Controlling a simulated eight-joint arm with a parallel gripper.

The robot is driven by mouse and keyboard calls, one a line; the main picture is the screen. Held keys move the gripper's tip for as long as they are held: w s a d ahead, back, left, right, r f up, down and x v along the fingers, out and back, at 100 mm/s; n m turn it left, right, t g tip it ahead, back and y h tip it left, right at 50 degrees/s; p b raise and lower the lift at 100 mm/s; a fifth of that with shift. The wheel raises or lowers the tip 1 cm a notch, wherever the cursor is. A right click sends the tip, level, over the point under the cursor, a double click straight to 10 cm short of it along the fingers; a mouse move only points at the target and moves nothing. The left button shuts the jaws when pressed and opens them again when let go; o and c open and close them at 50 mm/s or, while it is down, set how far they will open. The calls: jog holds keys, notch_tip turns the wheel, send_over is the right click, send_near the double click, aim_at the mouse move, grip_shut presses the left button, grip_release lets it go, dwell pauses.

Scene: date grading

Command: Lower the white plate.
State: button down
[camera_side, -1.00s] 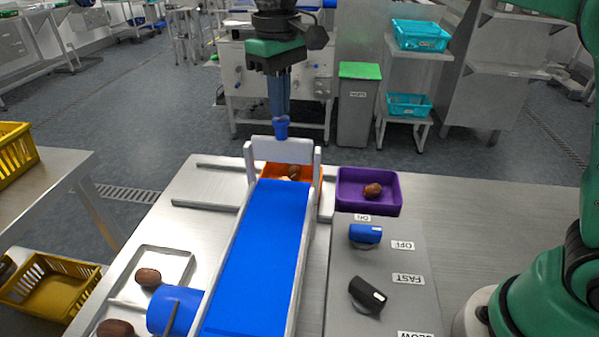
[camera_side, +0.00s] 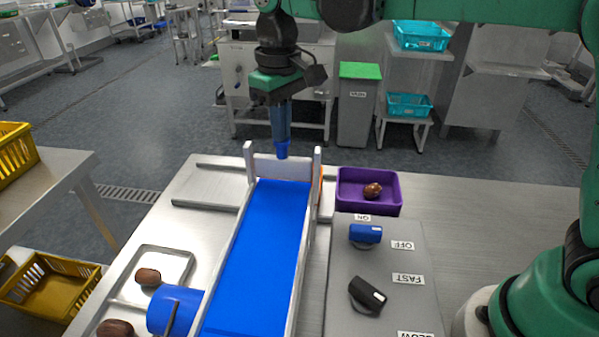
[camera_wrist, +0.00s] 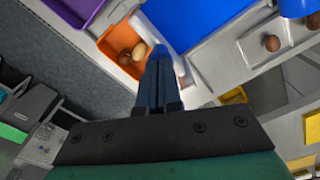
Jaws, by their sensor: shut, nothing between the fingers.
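The white plate (camera_side: 268,166) stands upright between two pale posts at the far end of the blue belt (camera_side: 262,250). Its lower edge appears level with the belt's end; whether it touches the belt I cannot tell. My gripper (camera_side: 282,152) is shut and empty, pointing down, with its blue fingertips at the plate's top edge. In the wrist view my gripper (camera_wrist: 160,52) is also shut, and the plate is hard to make out there.
An orange tray (camera_wrist: 116,36) with dates lies beyond the plate. A purple tray (camera_side: 351,198) holding a date is to its right. A grey control box (camera_side: 400,250) with blue and black knobs stands right of the belt. A metal tray (camera_side: 180,256) with dates is at left.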

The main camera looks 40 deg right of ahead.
jog(key=shift+f, duration=0.35)
jog(key=shift+r, duration=3.5)
jog(key=shift+s+d, duration=0.25)
jog(key=shift+d, duration=0.1)
jog(key=s+d+f+m+t, duration=0.3)
jog(key=s+d+f+t, duration=0.4)
jog(key=s+d+f, duration=0.2)
jog(key=shift+s+f, duration=0.4)
jog(key=shift+s, duration=0.55)
